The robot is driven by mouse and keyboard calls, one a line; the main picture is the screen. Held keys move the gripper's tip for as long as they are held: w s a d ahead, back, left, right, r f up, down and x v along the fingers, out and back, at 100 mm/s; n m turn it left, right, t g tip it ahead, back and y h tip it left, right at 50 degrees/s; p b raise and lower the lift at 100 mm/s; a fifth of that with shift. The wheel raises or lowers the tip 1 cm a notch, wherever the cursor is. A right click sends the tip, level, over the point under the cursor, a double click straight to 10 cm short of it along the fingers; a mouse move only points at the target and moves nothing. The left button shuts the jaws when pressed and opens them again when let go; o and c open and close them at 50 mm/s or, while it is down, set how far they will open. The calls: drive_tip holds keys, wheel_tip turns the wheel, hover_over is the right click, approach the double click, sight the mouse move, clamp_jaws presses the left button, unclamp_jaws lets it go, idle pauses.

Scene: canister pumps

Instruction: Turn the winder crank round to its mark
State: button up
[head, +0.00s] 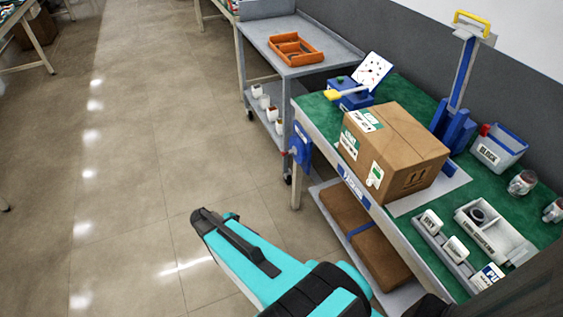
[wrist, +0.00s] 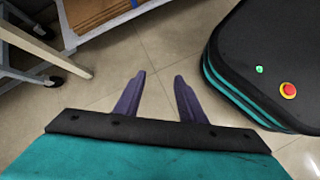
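No part is clearly labelled as the winder crank. A blue box (head: 300,143) with a small red part on its left side is fixed to the near left end of the green bench. On the bench top, another blue unit (head: 348,97) has a yellow-ended lever and stands by a white dial board (head: 372,72). I cannot tell which carries the crank, and no mark can be made out. My gripper (wrist: 160,78) is open and empty in the wrist view, pointing toward the floor, away from both units.
A cardboard box (head: 394,150) stands on the green bench (head: 530,185), with a blue press (head: 457,100) behind it. A grey cart (head: 262,30) with an orange tray (head: 296,49) adjoins the bench. The tiled floor (head: 140,150) at left is clear. My base shows right in the wrist view.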

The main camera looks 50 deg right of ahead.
drive_tip(key=w+d+f+n+h+b, duration=0.1)
drive_tip(key=w+d+n+h+b, duration=0.15)
drive_tip(key=w+d+b, duration=0.45)
drive_tip(key=n+g+h+b, duration=0.2)
drive_tip(key=n+h+b, duration=0.2)
drive_tip(key=h+b, duration=0.65)
approach(283, 154)
drive_tip(key=w+a+y+b, duration=0.3)
drive_tip(key=shift+s+d+r+m, duration=0.1)
drive_tip(key=shift+d+r+m, duration=0.15)
drive_tip(key=shift+r, duration=0.2)
drive_tip(key=shift+d, duration=0.1)
drive_tip(key=b+x, duration=0.1)
drive_tip(key=x, duration=1.2)
drive_tip(key=shift+s+d+r+b, duration=0.1)
drive_tip(key=shift+d+r+b, duration=0.1)
drive_tip(key=shift+d+b, duration=0.2)
